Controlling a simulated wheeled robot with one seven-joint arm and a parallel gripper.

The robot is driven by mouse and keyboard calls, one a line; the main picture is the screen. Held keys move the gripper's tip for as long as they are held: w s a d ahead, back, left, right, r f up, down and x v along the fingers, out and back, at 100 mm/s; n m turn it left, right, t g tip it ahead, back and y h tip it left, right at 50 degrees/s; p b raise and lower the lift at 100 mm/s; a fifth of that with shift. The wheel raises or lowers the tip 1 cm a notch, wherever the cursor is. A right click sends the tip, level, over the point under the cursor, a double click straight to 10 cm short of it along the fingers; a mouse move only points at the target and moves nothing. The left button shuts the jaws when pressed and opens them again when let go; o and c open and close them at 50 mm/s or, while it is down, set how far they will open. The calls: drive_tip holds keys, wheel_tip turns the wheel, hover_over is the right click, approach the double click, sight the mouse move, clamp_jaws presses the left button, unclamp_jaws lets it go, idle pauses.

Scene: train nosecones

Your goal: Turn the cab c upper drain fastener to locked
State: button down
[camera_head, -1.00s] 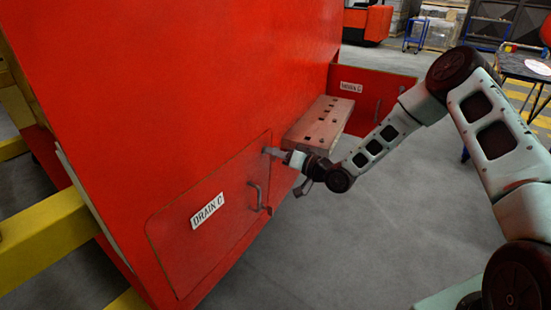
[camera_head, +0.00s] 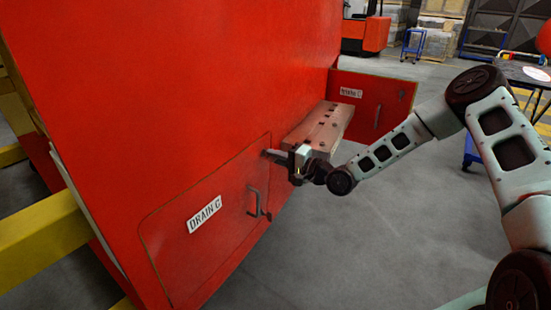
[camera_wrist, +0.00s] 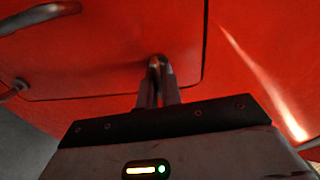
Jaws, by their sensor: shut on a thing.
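The closed red hatch marked DRAIN C (camera_head: 180,245) is set in the side of the red nosecone. My gripper (camera_head: 270,154) is at the hatch's upper right corner. In the wrist view, my gripper's fingers (camera_wrist: 157,88) are close together on a small metal fastener (camera_wrist: 156,61) near the hatch edge. The fingers hide most of the fastener, so its locked or unlocked position cannot be told. A metal handle (camera_head: 254,202) is on the hatch below, and it also shows in the wrist view (camera_wrist: 40,16).
Another small metal fastener (camera_wrist: 20,84) shows at the left of the wrist view. A red panel (camera_head: 365,105) stands open farther back. Grey floor (camera_head: 400,230) is clear at right.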

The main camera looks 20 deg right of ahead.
drive_tip(key=shift+m, duration=0.5)
drive_tip(key=c, duration=1.6)
unclamp_jaws()
drive_tip(key=b+v, duration=0.2)
drive_tip(key=v, duration=1.5)
drive_tip(key=shift+s+d+b, duration=0.15)
drive_tip(key=shift+d+b, duration=0.1)
drive_tip(key=shift+b, duration=0.05)
